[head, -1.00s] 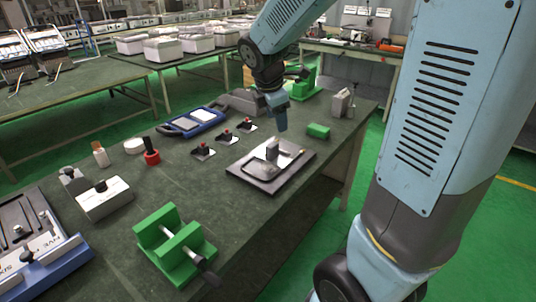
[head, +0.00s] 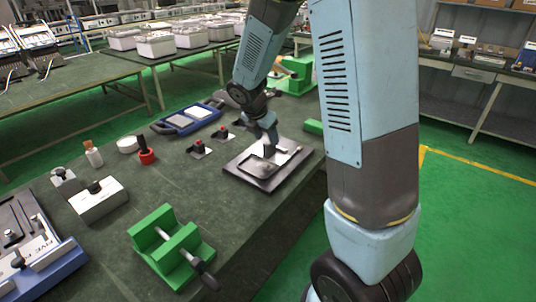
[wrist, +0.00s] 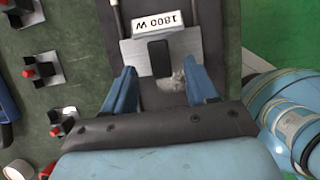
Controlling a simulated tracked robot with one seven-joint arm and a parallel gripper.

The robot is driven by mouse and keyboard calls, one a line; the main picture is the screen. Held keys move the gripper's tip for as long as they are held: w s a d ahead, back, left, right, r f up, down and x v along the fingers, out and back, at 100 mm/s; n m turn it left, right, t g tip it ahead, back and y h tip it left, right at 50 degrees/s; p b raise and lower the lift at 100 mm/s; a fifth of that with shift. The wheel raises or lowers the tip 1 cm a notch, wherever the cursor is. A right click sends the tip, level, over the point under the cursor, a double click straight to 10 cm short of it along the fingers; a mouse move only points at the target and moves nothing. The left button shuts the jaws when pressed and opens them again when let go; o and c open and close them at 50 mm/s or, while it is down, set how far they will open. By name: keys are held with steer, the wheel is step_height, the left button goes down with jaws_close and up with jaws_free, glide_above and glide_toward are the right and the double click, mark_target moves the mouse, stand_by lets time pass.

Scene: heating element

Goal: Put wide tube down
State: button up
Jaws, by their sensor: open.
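My gripper (head: 269,138) is low over the dark tray (head: 243,174) on the workbench. In the wrist view, its two blue fingers (wrist: 161,88) are spread wide apart. Between and ahead of them, a dark upright block (wrist: 158,56) stands on a bright metal plate (wrist: 130,52). The fingers do not visibly touch the block. I cannot pick out the wide tube with certainty in either view, and nothing shows held in the gripper.
Red-topped fixtures (head: 198,147) stand left of the tray. A blue-framed case (head: 187,118), a red-and-black piece (head: 146,152), a white-topped block (head: 100,199) and a green vise (head: 173,246) are on the bench. A small green block (head: 313,127) lies near the right edge.

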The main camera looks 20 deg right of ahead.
mark_target(268, 142)
steer(key=shift+x, duration=3)
steer(key=shift+c, duration=0.4)
jaws_close()
